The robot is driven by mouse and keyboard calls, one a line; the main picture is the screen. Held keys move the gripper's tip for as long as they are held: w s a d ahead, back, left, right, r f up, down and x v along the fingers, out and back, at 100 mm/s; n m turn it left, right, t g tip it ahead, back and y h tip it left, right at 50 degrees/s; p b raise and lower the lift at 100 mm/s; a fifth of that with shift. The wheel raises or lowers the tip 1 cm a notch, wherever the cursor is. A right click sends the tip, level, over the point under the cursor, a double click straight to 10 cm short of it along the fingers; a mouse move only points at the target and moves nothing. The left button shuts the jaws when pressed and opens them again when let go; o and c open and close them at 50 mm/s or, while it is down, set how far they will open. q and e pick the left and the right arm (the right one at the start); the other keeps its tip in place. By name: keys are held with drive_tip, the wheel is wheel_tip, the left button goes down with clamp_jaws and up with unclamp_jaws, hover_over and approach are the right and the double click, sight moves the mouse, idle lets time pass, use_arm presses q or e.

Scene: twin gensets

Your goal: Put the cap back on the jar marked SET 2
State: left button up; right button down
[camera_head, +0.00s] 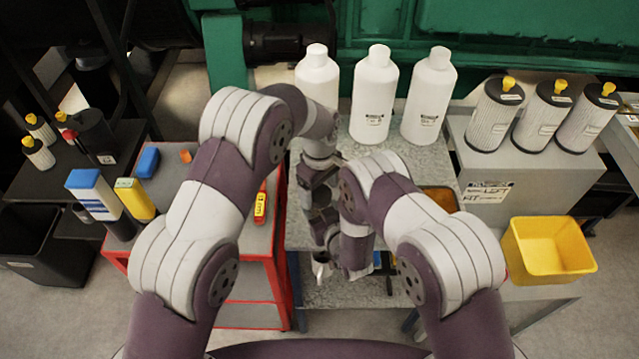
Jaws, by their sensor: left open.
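My left gripper (322,240) points down over the grey speckled bench (405,154) at the middle and is open. A small white piece (320,269) shows just below its fingers; I cannot tell whether it is a cap or part of a jar. My right arm bends in close beside the left one, and the fingers of its gripper (352,268) cannot be made out. No label reading SET 2 can be read, and the arms hide much of the bench, so I cannot pick out the jar or its cap.
Three capped white bottles (374,95) stand at the bench's back. Several yellow-topped filters (494,118) stand on a grey block at right, above a yellow bin (547,249). A red cart (283,235) at left carries a yellow meter (260,206). A dark shelf stands far left.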

use_arm(q)
drive_tip(key=c, duration=1.2)
drive_tip(key=shift+o, duration=0.2)
